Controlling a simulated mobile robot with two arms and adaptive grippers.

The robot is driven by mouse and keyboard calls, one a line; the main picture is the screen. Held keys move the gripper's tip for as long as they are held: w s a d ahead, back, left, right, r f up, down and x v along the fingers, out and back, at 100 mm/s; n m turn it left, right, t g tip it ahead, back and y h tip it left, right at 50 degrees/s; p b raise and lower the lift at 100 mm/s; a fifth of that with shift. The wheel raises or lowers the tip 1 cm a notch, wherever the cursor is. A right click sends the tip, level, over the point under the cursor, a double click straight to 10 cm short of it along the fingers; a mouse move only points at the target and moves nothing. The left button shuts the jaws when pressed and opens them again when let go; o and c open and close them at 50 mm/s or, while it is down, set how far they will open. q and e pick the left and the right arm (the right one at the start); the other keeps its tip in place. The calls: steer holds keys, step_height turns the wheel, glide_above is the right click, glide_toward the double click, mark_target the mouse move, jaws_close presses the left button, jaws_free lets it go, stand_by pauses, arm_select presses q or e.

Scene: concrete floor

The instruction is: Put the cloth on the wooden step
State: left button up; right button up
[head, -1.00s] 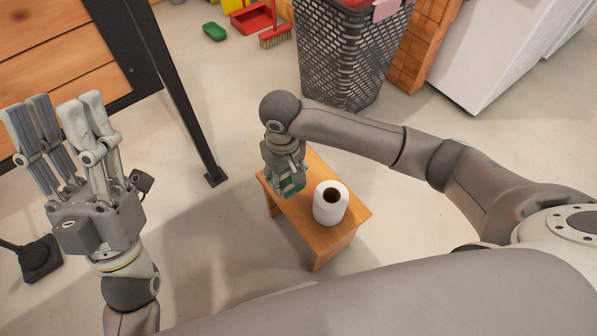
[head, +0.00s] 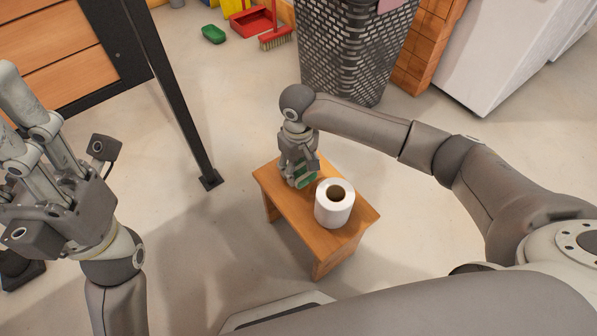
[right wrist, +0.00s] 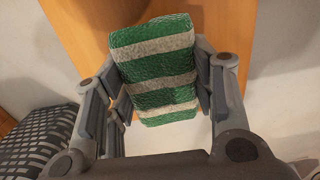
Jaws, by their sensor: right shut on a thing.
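The green and white striped cloth (right wrist: 155,68) is a folded bundle between the fingers of my right gripper (head: 301,177), which is shut on it. In the head view only a bit of green (head: 306,181) shows below the fingers. The cloth is over the far left part of the wooden step (head: 288,210); I cannot tell whether it touches the top. The step's wood (right wrist: 80,25) also shows behind the cloth in the right wrist view. My left gripper (head: 12,118) is open and empty at the left edge, partly cut off, away from the step.
A white paper roll (head: 334,205) stands upright on the step, close to the right of my right gripper. A grey laundry basket (head: 350,55) stands behind. A black table leg (head: 180,105) is left of the step. A red dustpan (head: 252,22) lies at the back.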

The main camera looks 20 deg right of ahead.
steer(key=shift+f, duration=0.25)
steer(key=o, duration=1)
steer(key=shift+f, duration=0.1)
